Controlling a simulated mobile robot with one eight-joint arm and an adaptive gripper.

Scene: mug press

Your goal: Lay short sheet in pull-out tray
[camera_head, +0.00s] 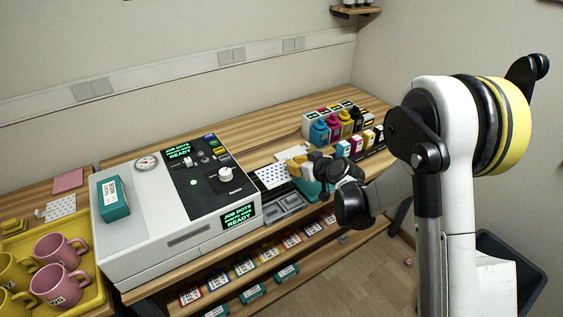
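A white sheet with dark dots (272,178) lies flat just right of the white press (135,240). It is on or over a dark surface there; I cannot tell whether that is the pull-out tray. A plain white sheet or stack (291,153) lies behind my gripper. Another dotted sheet (60,208) lies on the left table. My gripper (296,166), with yellow-orange fingers, is low over the bench at the right end of the near dotted sheet. Its fingertips are small and partly hidden, so I cannot tell whether they hold anything.
A teal box (308,189) is under my gripper, partly covered. A grey compartment tray (284,204) is at the bench's front edge. Ink bottles (320,132) and cartridges (343,149) stand behind and right. A yellow tray (92,297) holds mugs at left.

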